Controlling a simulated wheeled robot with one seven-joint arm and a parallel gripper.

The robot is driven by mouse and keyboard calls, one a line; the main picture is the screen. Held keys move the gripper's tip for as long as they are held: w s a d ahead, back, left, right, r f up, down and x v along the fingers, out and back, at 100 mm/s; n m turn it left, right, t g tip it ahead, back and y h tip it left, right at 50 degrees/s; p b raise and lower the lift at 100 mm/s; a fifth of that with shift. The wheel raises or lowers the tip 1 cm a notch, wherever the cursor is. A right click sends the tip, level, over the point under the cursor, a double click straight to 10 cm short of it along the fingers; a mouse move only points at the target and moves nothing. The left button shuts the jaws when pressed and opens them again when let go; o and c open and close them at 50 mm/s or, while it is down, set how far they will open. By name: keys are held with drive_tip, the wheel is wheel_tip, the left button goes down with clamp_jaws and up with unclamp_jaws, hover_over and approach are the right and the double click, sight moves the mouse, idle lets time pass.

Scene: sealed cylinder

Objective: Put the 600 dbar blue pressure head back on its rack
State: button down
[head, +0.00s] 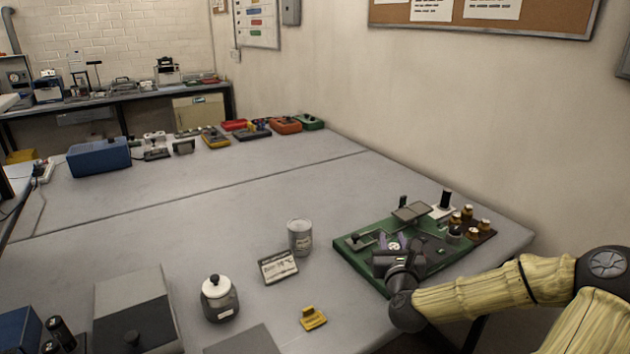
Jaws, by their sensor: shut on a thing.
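My gripper (394,255) is over the near left part of a green apparatus board (352,262). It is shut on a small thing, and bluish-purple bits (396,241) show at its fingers. The gripper hides most of this, so I cannot tell whether it is the blue 600 dbar head or whether it touches the board. A dark brown rack (486,236) at the board's right end holds several brass-coloured heads with pale tops (467,212). A darker, grey-topped piece (454,235) stands beside them. No marking is readable.
A raised grey plate (411,212) and a black knob on a white base (444,200) stand at the board's back. The table's middle is clear.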

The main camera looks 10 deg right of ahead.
drive_tip(key=shift+r, duration=0.1)
drive_tip(key=s+a+n+y+p, duration=0.1)
drive_tip(key=a+y+p, duration=0.1)
drive_tip(key=a+p, duration=0.6)
drive_tip(key=s+a+f+n+y+p, duration=0.1)
drive_tip(key=a+p, duration=0.7)
drive_tip(key=p, duration=1.1)
drive_tip(key=shift+s+a+f+n+t+y, duration=0.2)
drive_tip(key=shift+s+f+n+t+y, duration=0.1)
drive_tip(key=shift+s+n+y, duration=0.4)
drive_tip(key=shift+w+a, duration=0.1)
drive_tip(key=shift+w, duration=0.1)
